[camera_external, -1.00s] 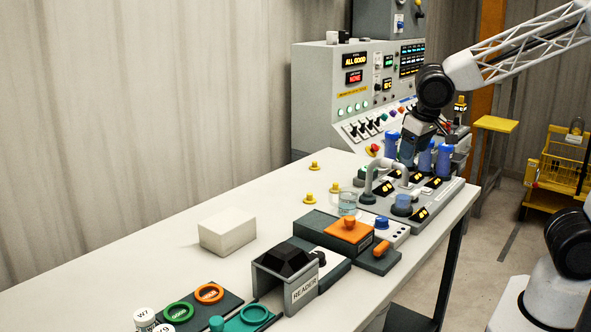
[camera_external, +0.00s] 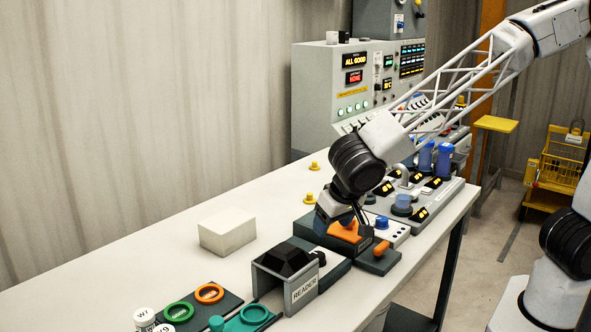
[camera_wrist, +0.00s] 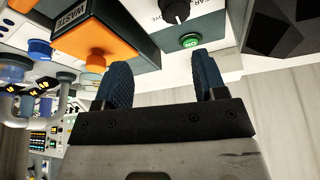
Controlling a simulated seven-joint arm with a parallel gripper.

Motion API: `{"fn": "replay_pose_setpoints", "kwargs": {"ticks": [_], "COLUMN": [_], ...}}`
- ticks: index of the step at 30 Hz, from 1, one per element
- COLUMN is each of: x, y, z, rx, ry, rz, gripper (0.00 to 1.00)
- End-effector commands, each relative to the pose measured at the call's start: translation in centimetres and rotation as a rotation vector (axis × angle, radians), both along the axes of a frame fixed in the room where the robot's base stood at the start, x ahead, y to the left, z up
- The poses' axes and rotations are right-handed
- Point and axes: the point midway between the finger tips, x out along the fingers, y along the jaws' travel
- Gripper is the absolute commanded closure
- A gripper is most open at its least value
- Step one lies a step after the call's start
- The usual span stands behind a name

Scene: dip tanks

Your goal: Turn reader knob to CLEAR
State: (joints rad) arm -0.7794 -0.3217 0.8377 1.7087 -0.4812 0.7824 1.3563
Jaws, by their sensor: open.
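The reader (camera_external: 303,292) is a grey box with a black faceted top, labelled READER, in the middle of the table. A dark-based unit stands beside it with a black knob (camera_external: 320,257). In the wrist view a black knob (camera_wrist: 176,11) sits at the top edge, on a panel with partly cut-off lettering and a green button marked ON. In the external view my gripper (camera_external: 333,214) is beside the orange block, apart from the knob.
The orange block (camera_external: 345,232) on the dark waste box (camera_wrist: 68,40) is close to my gripper. A white block (camera_external: 227,232) lies to the left. Yellow buttons, blue bottles (camera_external: 443,158) and a control panel stand farther back. The table's left part is clear.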

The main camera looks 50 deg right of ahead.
Motion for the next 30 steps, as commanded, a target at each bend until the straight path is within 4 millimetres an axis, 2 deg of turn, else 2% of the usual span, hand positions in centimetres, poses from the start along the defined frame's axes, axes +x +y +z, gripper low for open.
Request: {"fn": "replay_pose_setpoints", "kwargs": {"ticks": [3,7,20,26,30], "x": [-0.3,-0.4,-0.3,0.1,0.6], "y": [1.8,2.4,2.4,2.3,2.1], "z": [-1.0,-1.3,-1.5,-2.6,-3.9], "rx": [0.004,0.007,0.007,0.006,0.007], "ry": [-0.007,-0.012,-0.012,-0.011,-0.010], "rz": [-0.002,-0.005,-0.005,-0.006,-0.006], "gripper": [0.35,0.35,0.35,0.35,0.35]}}
